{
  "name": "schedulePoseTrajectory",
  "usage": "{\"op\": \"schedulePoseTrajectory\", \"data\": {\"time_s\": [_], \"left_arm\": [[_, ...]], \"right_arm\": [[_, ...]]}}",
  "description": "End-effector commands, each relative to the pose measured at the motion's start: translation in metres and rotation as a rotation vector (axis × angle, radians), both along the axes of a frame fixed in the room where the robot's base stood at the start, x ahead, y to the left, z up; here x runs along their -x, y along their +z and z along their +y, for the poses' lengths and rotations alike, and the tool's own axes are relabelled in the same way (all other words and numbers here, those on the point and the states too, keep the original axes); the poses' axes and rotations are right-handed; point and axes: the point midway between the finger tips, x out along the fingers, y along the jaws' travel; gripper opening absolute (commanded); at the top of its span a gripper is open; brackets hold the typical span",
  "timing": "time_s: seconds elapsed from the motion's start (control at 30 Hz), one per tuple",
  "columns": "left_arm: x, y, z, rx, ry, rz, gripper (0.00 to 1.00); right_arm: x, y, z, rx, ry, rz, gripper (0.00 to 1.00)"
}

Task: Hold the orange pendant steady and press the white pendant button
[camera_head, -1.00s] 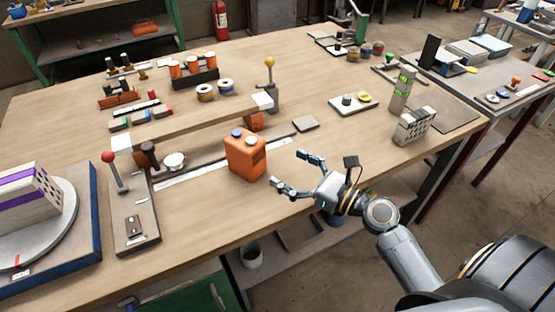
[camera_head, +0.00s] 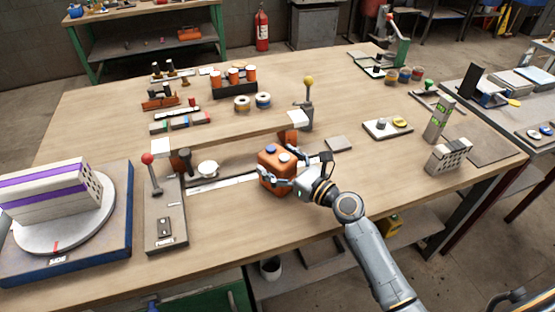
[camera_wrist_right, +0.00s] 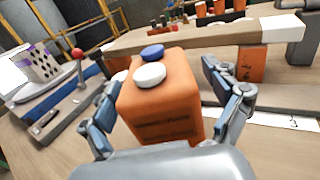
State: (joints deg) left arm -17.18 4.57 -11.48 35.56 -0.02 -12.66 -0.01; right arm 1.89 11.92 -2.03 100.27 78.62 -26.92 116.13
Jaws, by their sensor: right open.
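The orange pendant (camera_head: 275,168) stands upright on the workbench, a box with a blue button (camera_head: 270,149) and a white button (camera_head: 284,157) on its top. In the right wrist view the pendant (camera_wrist_right: 165,105) fills the middle, with the white button (camera_wrist_right: 149,75) nearer me and the blue button (camera_wrist_right: 152,52) behind it. My right gripper (camera_head: 284,169) is open, with its fingers on either side of the pendant. In the wrist view the right finger has a gap to the pendant; whether the left finger touches it I cannot tell. My left gripper is not in view.
A long wooden beam (camera_head: 235,136) lies behind the pendant. A red-knobbed lever panel (camera_head: 163,220) and a turntable with a hollow brick (camera_head: 50,190) are at left. A small tray (camera_head: 388,128) stands to the right. The bench front is mostly clear.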

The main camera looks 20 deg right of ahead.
Motion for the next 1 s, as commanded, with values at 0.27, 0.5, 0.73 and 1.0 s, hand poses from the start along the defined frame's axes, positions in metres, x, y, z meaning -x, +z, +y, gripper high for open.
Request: {"op": "schedulePoseTrajectory", "data": {"time_s": [0.27,0.5,0.73,1.0], "left_arm": [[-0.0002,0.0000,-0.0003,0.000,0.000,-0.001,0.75],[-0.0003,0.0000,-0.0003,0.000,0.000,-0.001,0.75],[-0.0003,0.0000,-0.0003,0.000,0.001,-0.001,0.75],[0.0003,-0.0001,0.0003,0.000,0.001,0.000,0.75]], "right_arm": [[0.0000,-0.0004,0.0001,0.000,0.000,0.001,0.76],[0.0001,-0.0004,0.0000,0.000,0.000,0.001,0.28],[0.0002,-0.0005,-0.0001,0.000,0.000,0.001,0.88],[0.0003,-0.0005,-0.0001,0.000,0.000,0.001,0.88]]}}
